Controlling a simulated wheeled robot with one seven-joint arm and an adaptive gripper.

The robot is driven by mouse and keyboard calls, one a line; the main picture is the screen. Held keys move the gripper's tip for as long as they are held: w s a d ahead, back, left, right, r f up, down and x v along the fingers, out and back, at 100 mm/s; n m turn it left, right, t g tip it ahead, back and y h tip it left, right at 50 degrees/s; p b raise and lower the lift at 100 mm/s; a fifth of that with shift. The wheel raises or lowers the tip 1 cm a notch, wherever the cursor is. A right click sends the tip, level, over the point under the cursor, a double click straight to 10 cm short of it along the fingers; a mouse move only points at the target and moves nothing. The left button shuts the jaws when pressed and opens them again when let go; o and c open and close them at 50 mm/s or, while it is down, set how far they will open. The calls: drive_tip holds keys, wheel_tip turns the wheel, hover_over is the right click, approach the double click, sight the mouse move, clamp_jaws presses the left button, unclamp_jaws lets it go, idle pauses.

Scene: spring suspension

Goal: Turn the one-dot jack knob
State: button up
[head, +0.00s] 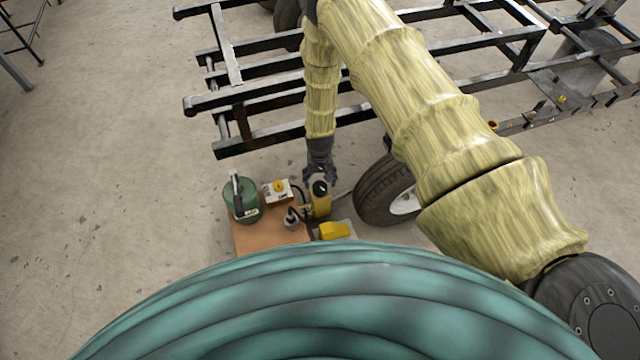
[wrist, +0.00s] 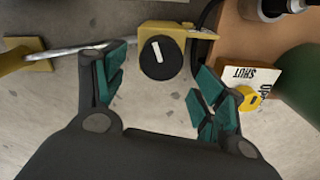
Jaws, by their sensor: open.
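A round black knob with a white pointer line (wrist: 161,59) sits on a yellow jack block (wrist: 178,32) in the wrist view. It also shows in the head view (head: 320,188) on the yellow jack body (head: 321,206). I cannot make out any dot marks. My gripper (head: 320,176) hangs over the knob from above. In the wrist view its teal-padded fingers (wrist: 160,72) are open, one on each side of the knob and somewhat nearer the camera. No contact with the knob shows. The pointer is nearly upright in that view, leaning slightly left.
A white plate marked SHUT and OPEN with a yellow knob (wrist: 249,99) lies by the right finger. A green canister (head: 241,201) stands on an orange-brown board (head: 262,238). A tyre (head: 383,190) and a black frame (head: 240,103) are close by. Open floor lies left.

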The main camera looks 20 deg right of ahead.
sight(320, 186)
wheel_tip(320, 186, up, 7)
idle(0.4)
drive_tip(key=f+n+b, duration=0.1)
drive_tip(key=n+b, duration=0.1)
drive_tip(key=b, duration=0.2)
drive_tip(key=shift+f, duration=0.15)
drive_tip(key=shift+s+f+n+b, duration=0.1)
drive_tip(key=shift+n+b, duration=0.7)
drive_tip(key=shift+b, duration=0.45)
drive_tip(key=shift+n+b, duration=0.5)
drive_tip(key=shift+b, duration=0.05)
wheel_tip(320, 186, down, 10)
drive_tip(key=b, duration=0.3)
drive_tip(key=shift+f+b, duration=0.2)
drive_tip(key=shift+b, duration=0.1)
drive_tip(key=c, duration=1)
